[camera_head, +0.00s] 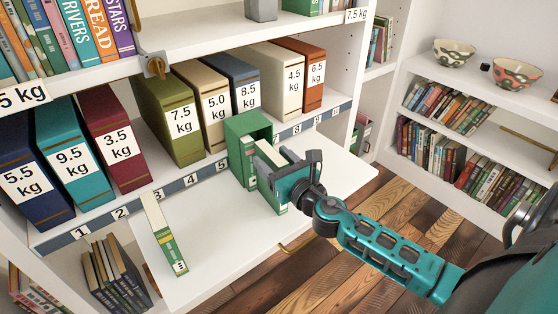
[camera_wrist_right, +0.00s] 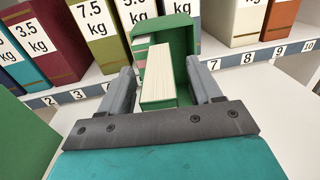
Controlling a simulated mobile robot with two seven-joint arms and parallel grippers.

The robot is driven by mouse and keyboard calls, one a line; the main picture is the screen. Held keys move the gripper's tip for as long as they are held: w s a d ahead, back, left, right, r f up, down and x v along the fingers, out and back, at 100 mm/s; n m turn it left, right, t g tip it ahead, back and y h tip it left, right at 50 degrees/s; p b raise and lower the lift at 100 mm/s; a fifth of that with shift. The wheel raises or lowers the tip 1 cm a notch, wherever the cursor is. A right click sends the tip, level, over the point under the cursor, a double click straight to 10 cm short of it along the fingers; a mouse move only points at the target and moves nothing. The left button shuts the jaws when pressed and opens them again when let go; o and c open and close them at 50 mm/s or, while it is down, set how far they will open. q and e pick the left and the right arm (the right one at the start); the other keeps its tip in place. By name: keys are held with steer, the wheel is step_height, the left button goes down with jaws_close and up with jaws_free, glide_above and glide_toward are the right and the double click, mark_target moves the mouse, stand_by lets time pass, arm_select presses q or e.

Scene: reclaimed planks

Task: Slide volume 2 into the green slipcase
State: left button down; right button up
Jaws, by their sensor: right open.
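The green slipcase (camera_head: 247,124) stands on the white fold-out board against the shelf edge, its open side towards me; it also shows in the wrist view (camera_wrist_right: 178,22). A green-and-white book (camera_head: 247,163) is inside at its left. Beside it, a green book with cream pages (camera_wrist_right: 158,78) is partly in the slipcase and sticks out towards me. My right gripper (camera_head: 268,165) is open around this book, with gaps on both sides between fingers and book in the wrist view. Another green-and-cream book (camera_head: 163,232) stands alone on the board at the left. Volume numbers are not clearly readable. My left gripper is not in view.
The white board (camera_head: 222,254) is bare between the lone book and the slipcase. Behind it, a shelf holds large weight-labelled volumes, including an olive one (camera_head: 169,118), above a numbered strip (camera_head: 208,173). Bowls (camera_head: 455,52) stand on a bookcase at the right.

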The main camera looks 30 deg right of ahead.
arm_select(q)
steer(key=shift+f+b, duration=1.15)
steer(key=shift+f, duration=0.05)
arm_select(e)
steer(key=s, duration=1.2)
steer(key=shift+s+a, duration=0.15)
steer(key=shift+s, duration=0.25)
steer(key=shift+r, duration=0.1)
